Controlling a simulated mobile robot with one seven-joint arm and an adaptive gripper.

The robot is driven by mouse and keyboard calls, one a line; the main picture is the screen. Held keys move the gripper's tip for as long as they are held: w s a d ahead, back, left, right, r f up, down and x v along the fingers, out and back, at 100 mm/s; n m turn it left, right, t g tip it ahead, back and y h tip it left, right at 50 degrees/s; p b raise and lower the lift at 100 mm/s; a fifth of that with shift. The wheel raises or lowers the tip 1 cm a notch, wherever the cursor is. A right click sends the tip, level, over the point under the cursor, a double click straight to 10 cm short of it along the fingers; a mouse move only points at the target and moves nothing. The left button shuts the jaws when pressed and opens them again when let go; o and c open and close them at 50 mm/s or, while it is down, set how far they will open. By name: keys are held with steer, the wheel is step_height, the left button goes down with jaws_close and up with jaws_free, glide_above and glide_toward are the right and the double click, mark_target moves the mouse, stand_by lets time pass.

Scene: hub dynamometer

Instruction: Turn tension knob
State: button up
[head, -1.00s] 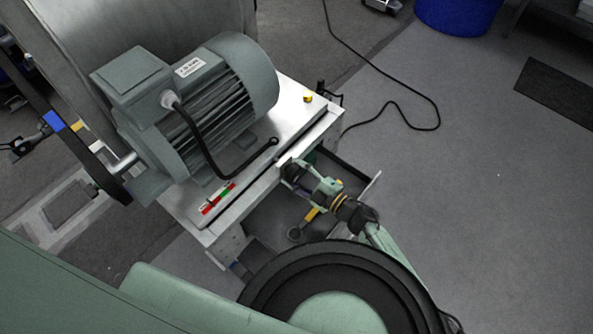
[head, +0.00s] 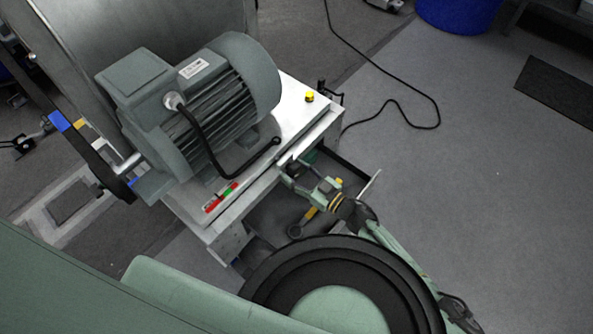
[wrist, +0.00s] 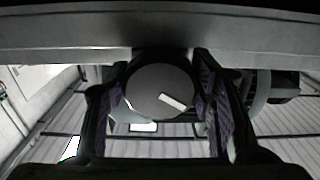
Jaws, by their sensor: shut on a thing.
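The tension knob (wrist: 160,90) is a dark round disc with a white mark, seen face-on in the wrist view. The mark slants down to the right. My gripper (wrist: 161,103) has one finger on each side of the knob and is shut on it. In the head view my gripper (head: 288,169) is at the front edge of the metal base plate (head: 290,125), under the motor (head: 205,105). The knob itself cannot be made out there. A red and green scale (head: 221,197) lies on the plate, left of my gripper.
A yellow button (head: 309,97) sits at the plate's right corner. An open drawer (head: 268,215) holding a yellow-handled tool (head: 303,223) lies below my arm. A black cable (head: 410,103) runs over the floor. The floor at right is mostly clear.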

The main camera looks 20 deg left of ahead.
mark_target(296, 167)
steer(key=m, duration=0.5)
steer(key=shift+s+m, duration=0.1)
steer(key=shift+m, duration=0.2)
steer(key=m, duration=0.5)
steer(key=shift+s+r, duration=0.1)
stand_by(0.3)
steer(key=o, duration=1.2)
steer(key=shift+a, duration=0.1)
steer(key=shift+r, duration=0.1)
step_height(296, 167, up, 10)
